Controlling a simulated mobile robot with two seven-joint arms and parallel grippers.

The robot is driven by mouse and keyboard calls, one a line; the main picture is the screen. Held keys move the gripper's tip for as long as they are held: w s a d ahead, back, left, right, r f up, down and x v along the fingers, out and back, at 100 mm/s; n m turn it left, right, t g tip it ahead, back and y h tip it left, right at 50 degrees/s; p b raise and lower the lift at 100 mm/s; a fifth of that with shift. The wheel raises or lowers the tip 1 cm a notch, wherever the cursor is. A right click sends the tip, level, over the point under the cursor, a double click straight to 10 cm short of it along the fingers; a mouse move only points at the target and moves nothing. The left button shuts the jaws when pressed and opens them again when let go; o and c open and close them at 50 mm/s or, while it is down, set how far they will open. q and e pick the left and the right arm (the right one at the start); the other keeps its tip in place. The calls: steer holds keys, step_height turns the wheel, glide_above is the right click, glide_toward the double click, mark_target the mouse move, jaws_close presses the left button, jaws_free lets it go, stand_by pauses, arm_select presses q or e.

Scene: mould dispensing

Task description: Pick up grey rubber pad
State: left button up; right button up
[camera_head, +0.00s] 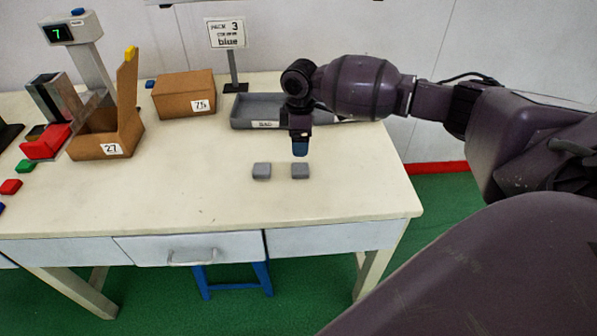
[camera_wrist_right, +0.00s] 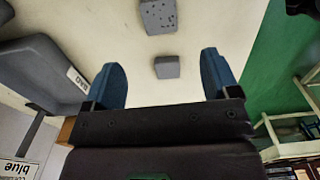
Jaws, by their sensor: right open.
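Two small grey pads lie on the cream table in the head view, a left one (camera_head: 262,171) and a right one (camera_head: 300,171), a short gap apart. Two grey pads also show in the right wrist view, a plain one (camera_wrist_right: 167,67) between the finger lines and a speckled one (camera_wrist_right: 158,16) at the top edge. My right gripper (camera_head: 300,149) points down just behind the right pad in the head view. My left gripper is not in view.
A grey tray (camera_head: 240,112) stands behind the pads, partly hidden by my right arm, by a sign reading "blue" (camera_head: 227,33). Cardboard boxes (camera_head: 184,96) (camera_head: 92,147) and a post with a display (camera_head: 85,45) stand left. The table front is clear.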

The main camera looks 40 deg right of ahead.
steer(key=b, duration=0.1)
glide_above(300, 168)
step_height(300, 168, down, 5)
steer(key=shift+w+d, duration=0.1)
step_height(300, 168, down, 5)
steer(key=shift+b, duration=0.6)
steer(key=shift+f, duration=0.3)
steer(key=shift+r, duration=0.1)
steer(key=shift+c, duration=0.3)
steer(key=c, duration=1)
